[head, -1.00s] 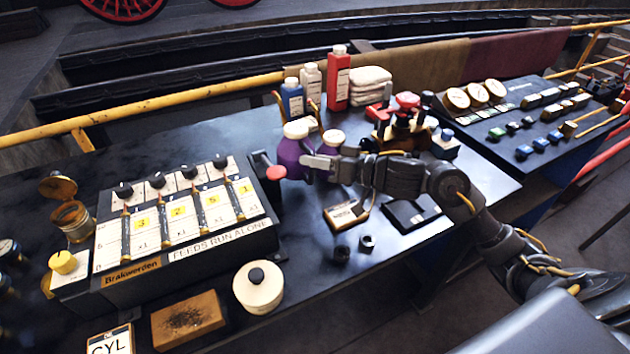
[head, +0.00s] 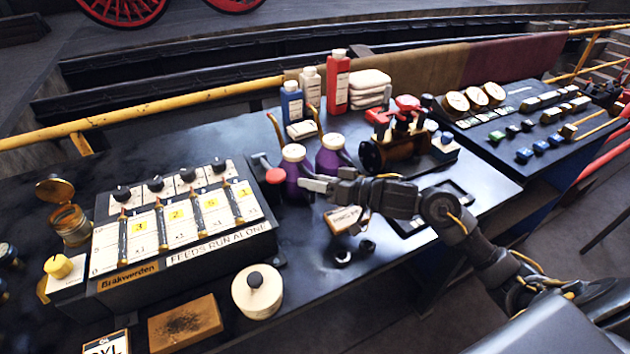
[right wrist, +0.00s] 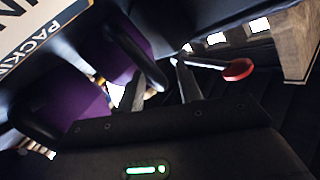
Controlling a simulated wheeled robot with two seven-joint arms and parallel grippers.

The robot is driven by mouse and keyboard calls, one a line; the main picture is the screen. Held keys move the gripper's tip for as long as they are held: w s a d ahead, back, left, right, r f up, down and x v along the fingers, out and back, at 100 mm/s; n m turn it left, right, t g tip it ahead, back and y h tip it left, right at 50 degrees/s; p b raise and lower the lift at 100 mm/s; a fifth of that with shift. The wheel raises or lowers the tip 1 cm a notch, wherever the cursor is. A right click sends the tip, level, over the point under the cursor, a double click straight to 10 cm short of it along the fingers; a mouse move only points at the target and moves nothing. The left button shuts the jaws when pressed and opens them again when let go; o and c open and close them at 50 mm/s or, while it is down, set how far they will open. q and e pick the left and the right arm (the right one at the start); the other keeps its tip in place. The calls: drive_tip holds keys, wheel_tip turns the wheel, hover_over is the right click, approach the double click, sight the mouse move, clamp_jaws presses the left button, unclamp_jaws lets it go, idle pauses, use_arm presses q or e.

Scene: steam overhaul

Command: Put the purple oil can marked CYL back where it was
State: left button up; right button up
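Two purple oil cans with pale caps stand side by side on the dark bench in the head view, a left one (head: 291,180) and a right one (head: 329,163). No CYL mark is readable on either can. My right gripper (head: 308,184) is low in front of the left can, partly covering it. In the right wrist view its two fingers (right wrist: 158,92) are apart with no can body between them; purple can surfaces (right wrist: 75,105) and dark curved handles lie just to their left. A CYL plate (head: 107,345) lies at the bottom left. My left gripper is out of view.
A red-knobbed lever (head: 275,176) and the feed box (head: 180,225) are left of the cans. A PACKING box (head: 344,219) lies in front. Blue (head: 292,103) and red (head: 337,83) bottles stand behind. A brass valve assembly (head: 400,150) is at right.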

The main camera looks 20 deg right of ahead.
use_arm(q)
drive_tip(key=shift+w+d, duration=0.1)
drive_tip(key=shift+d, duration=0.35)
use_arm(e)
drive_tip(key=shift+o, duration=0.2)
drive_tip(key=shift+d, duration=0.1)
drive_tip(key=shift+s+d, duration=0.2)
drive_tip(key=shift+s, duration=0.05)
drive_tip(key=b+v, duration=0.1)
drive_tip(key=v, duration=0.9)
drive_tip(key=shift+s+d, duration=0.1)
drive_tip(key=shift+s, duration=0.05)
drive_tip(key=shift+s+d+r, duration=0.2)
drive_tip(key=shift+s+d, duration=0.1)
drive_tip(key=shift+s, duration=0.05)
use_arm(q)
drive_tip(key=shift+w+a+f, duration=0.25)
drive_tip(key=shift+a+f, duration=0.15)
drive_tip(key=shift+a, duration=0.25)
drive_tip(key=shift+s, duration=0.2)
